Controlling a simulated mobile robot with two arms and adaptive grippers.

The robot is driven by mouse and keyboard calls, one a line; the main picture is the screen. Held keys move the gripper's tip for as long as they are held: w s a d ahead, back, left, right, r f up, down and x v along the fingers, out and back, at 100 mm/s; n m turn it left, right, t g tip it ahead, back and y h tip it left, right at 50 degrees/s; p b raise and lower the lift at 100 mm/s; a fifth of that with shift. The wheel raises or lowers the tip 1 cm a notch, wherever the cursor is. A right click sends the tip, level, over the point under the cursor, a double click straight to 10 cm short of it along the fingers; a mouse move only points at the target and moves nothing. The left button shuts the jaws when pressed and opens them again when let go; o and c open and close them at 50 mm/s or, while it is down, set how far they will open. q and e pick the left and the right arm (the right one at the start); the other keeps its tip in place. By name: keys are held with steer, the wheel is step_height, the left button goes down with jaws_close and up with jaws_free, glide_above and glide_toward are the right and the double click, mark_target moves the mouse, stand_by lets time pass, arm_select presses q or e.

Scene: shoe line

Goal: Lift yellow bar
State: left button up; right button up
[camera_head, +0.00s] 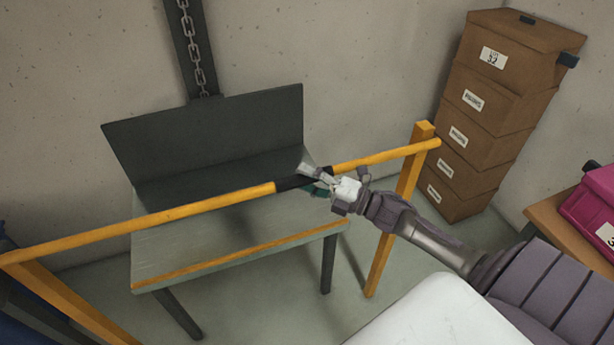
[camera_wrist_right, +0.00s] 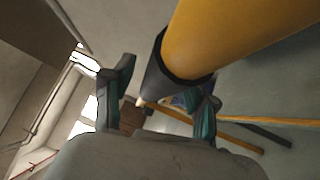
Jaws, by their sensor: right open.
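The yellow bar (camera_head: 215,202) runs slantwise across the head view, with a black sleeve (camera_head: 290,183) partway along it. Its right end meets a yellow post (camera_head: 405,185). My right gripper (camera_head: 315,180) is at the black sleeve, with its fingers partly hidden there. In the right wrist view the bar (camera_wrist_right: 225,40) is large and close, and its dark sleeve (camera_wrist_right: 165,85) shows between the open fingers (camera_wrist_right: 166,85). I cannot tell whether the fingers touch it. My left gripper is not in view.
Behind the bar stands a grey table (camera_head: 190,250) with a dark backboard (camera_head: 210,135). A chain (camera_head: 195,50) hangs on the wall. Stacked brown boxes (camera_head: 490,115) stand at the back right. A pink box (camera_head: 592,215) sits on a wooden table (camera_head: 560,225) at the right.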

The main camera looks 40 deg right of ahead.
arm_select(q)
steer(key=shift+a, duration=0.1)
arm_select(e)
jaws_close()
steer(key=shift+r, duration=0.1)
